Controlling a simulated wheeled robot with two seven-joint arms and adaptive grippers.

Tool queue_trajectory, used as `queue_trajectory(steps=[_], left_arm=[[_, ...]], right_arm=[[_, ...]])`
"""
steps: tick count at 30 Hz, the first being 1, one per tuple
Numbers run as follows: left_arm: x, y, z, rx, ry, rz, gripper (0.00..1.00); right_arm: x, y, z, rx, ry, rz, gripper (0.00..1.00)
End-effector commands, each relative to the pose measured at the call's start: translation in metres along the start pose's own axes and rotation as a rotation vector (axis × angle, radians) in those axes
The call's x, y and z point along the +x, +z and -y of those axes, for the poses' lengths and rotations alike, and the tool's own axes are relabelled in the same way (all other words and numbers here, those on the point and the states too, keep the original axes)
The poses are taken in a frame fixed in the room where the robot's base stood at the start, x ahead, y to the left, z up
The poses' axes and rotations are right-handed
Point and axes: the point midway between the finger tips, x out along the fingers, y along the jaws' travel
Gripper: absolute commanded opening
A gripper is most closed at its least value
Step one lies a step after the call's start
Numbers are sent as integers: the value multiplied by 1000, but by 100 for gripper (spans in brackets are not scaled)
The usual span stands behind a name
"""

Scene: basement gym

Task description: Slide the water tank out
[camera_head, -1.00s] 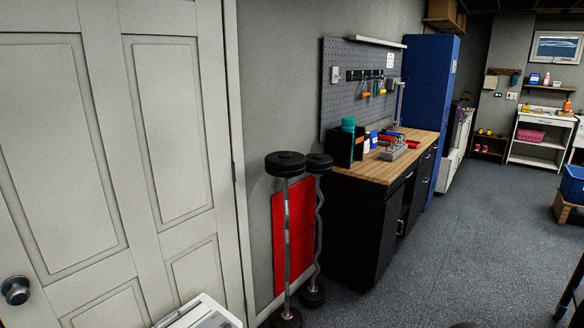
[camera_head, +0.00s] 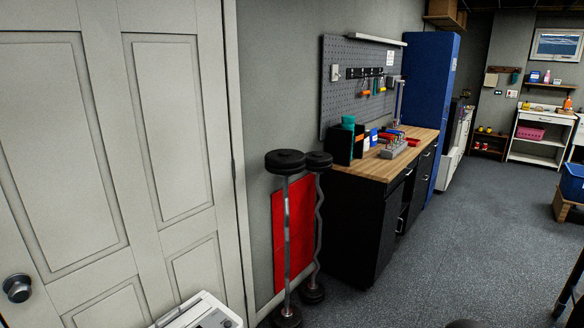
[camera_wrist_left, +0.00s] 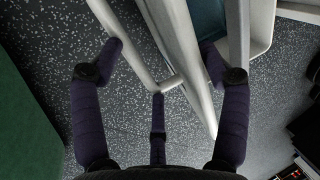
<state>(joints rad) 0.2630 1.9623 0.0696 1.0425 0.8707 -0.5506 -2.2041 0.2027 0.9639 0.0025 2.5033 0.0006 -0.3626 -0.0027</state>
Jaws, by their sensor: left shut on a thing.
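In the left wrist view, my left gripper (camera_wrist_left: 165,65) has its dark purple fingers on both sides of pale grey bars (camera_wrist_left: 176,45), shut on them. The bars look like part of the water tank, with a pale rim (camera_wrist_left: 263,28) and a teal inner area at the top; the tank's full outline is cut off. In the head view, only the top of a white appliance (camera_head: 197,311) shows at the bottom edge. Neither gripper shows in the head view, and my right gripper is in no view.
A white door (camera_head: 110,150) stands close at the left. Weight-topped bars (camera_head: 287,220) lean near a red panel (camera_head: 300,237). A black workbench (camera_head: 352,230) stands beyond. The speckled floor (camera_head: 470,240) is open to the right. A green surface (camera_wrist_left: 25,125) borders the wrist view's left.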

Motion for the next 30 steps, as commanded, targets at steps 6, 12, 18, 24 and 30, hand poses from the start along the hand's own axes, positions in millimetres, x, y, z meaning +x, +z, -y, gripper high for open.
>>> queue_trajectory(steps=[6,12,18,24,30], left_arm=[[-17,2,1,-4,-1,3,43],[-31,1,1,-3,-1,2,43],[-45,0,1,-2,0,1,43],[-59,0,1,-1,-1,1,43],[-72,1,2,-3,-1,1,43]], right_arm=[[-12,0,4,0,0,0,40],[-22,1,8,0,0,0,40],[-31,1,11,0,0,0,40],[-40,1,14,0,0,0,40],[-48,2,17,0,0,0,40]])
